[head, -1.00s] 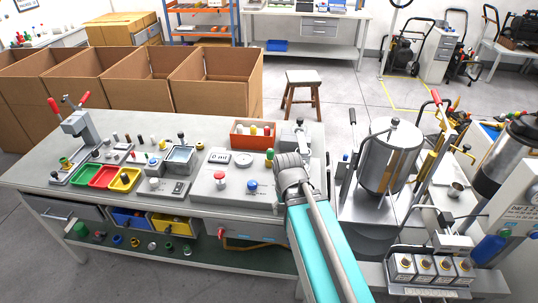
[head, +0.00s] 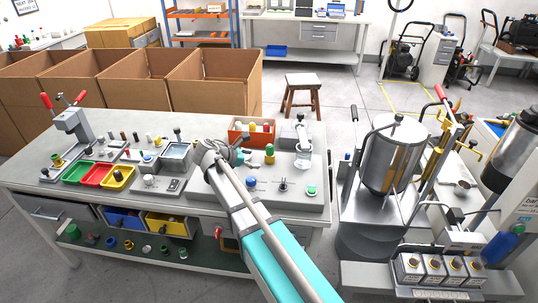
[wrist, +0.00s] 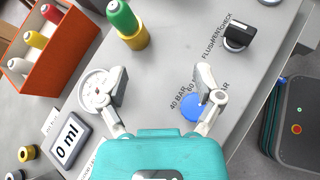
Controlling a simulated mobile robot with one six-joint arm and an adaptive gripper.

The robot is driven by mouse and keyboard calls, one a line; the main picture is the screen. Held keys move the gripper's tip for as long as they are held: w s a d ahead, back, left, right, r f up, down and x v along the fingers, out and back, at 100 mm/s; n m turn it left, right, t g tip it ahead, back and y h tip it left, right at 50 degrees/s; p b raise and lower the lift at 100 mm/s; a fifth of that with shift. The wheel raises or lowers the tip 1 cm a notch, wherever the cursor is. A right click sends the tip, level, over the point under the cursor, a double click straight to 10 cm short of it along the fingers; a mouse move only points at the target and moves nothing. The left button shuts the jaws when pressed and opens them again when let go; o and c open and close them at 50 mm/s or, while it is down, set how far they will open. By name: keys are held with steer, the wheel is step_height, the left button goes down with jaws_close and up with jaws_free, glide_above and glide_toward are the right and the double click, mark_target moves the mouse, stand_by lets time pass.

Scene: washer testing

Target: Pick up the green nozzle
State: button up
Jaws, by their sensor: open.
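The green nozzle (head: 269,149) stands upright in a yellow collar on the grey test panel. In the wrist view, the green nozzle (wrist: 122,16) is at the top, left of centre, beyond my fingertips and partly cut by the frame edge. My gripper (wrist: 163,72) is open with nothing between its fingers. In the head view, my gripper (head: 228,152) hangs over the panel, left of the green nozzle and apart from it.
An orange bin (wrist: 52,50) with white, red and yellow nozzles stands left of the green nozzle in the wrist view. A blue button (wrist: 193,108), a black knob (wrist: 238,36) and a 0 ml display (wrist: 68,146) are nearby on the panel.

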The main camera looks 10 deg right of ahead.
mark_target(267, 150)
steer(key=w+a+n, duration=0.1)
steer(key=a+r+n+t+h, duration=0.1)
steer(key=w+a+n, duration=0.1)
steer(key=shift+w+a+r+b, duration=0.2)
steer(key=shift+w+r+b, duration=0.1)
steer(key=shift+w, duration=0.05)
steer(key=shift+d+f, duration=0.1)
steer(key=b+x, duration=0.3)
steer(key=x, duration=0.4)
steer(key=shift+w, duration=0.15)
steer(key=shift+w+d+f, duration=0.1)
steer(key=shift+w+d, duration=0.15)
steer(key=shift+d, duration=0.35)
steer(key=shift+b+x, duration=1.1)
steer(key=shift+x, duration=1.5)
